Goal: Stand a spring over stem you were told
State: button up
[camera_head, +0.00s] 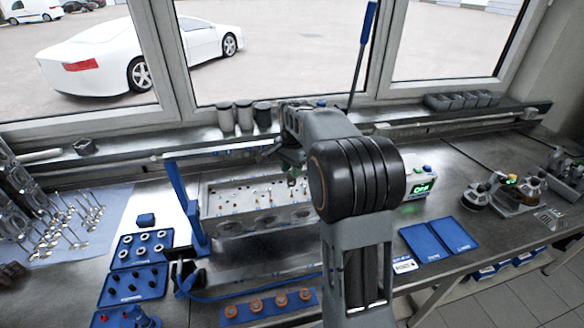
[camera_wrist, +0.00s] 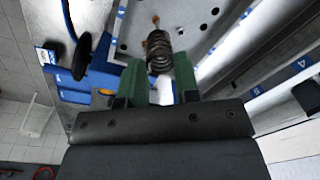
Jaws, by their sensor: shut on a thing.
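In the wrist view my gripper (camera_wrist: 160,82) has its green fingers shut on a dark coil spring (camera_wrist: 158,52). An orange-tipped valve stem (camera_wrist: 155,20) shows just beyond the spring's far end. I cannot tell whether the stem is inside the spring or apart from it. In the head view my gripper (camera_head: 291,172) is over the grey cylinder head (camera_head: 232,228), where several thin stems stand up in a row. My arm hides the cylinder head's right end, and the held spring is too small to make out there.
A blue upright post (camera_head: 186,205) stands at the cylinder head's left end. Blue trays (camera_head: 112,262) with rings and dark parts lie further left, beside loose valves (camera_head: 70,225). A blue strip (camera_head: 232,312) with orange rings lies in front. A green-lit display box (camera_head: 420,187) stands right.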

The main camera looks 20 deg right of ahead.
jog(key=shift+f+b, duration=1.6)
jog(key=shift+f, duration=0.8)
jog(key=o, duration=1)
jog(key=shift+c, duration=0.2)
notch_tip(320, 180, up, 14)
jog(key=shift+s+b, duration=0.4)
jog(key=shift+s, duration=0.05)
